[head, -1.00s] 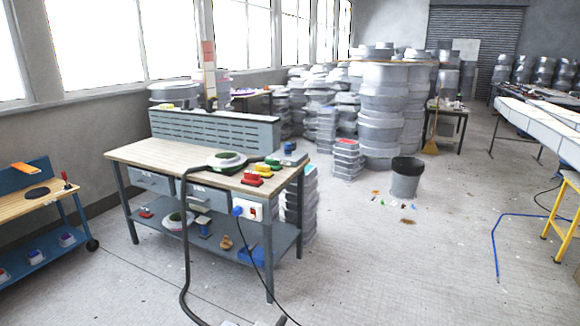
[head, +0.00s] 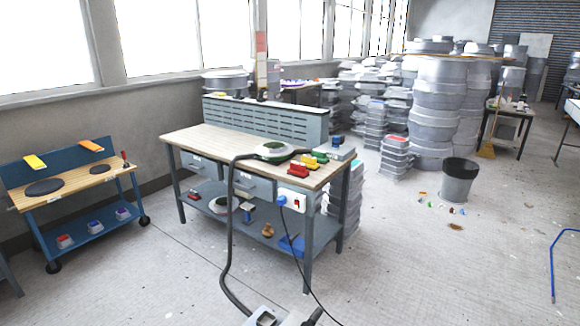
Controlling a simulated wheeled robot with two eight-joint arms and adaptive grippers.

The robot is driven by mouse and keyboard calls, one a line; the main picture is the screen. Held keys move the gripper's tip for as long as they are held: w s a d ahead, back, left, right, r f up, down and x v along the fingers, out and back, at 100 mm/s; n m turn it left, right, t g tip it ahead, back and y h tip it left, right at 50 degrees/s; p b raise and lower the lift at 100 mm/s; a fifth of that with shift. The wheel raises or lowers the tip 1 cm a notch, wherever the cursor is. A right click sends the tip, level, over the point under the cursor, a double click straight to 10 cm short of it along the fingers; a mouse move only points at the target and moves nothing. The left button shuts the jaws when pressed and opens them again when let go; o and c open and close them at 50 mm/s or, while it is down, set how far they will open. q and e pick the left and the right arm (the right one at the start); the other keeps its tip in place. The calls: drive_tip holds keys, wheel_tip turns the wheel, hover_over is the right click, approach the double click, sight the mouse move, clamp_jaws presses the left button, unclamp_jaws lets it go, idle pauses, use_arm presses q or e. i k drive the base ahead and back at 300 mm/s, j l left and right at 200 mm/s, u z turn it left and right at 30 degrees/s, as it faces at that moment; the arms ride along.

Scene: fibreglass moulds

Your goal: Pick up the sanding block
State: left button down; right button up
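No thing is clearly recognisable as the sanding block at this distance. Small block-like pieces lie at the right end of the wooden workbench (head: 205,143): a red one (head: 298,170), a yellow one (head: 309,162) and a green one (head: 320,157). A blue-topped piece (head: 337,141) sits behind them at the bench corner. A round green and white tool (head: 271,149) lies to their left with a dark hose (head: 229,215) running from it. Neither of my grippers is in view.
A blue cart (head: 85,184) with dark discs and yellow and orange pieces stands at the left. The bench's lower shelf holds several small items. A dark bin (head: 459,180) stands right of the bench. The hose and a black cable reach the floor in front; floor around is mostly clear.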

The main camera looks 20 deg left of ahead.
sight(297, 169)
drive_tip(key=j+u, duration=0.1)
drive_tip(key=u, duration=1.1)
drive_tip(key=i+j+u, duration=0.35)
drive_tip(key=i+j, duration=0.2)
drive_tip(key=j, duration=0.3)
drive_tip(key=i+j+u, duration=0.35)
drive_tip(key=i+j, duration=0.25)
drive_tip(key=j, duration=0.15)
drive_tip(key=i+j+z, duration=0.1)
drive_tip(key=i, duration=0.35)
drive_tip(key=i+j, duration=0.15)
drive_tip(key=i, duration=0.25)
drive_tip(key=i+l+z, duration=0.15)
drive_tip(key=i+z, duration=0.2)
drive_tip(key=z, duration=0.15)
drive_tip(key=i+z, duration=0.7)
drive_tip(key=z, duration=0.25)
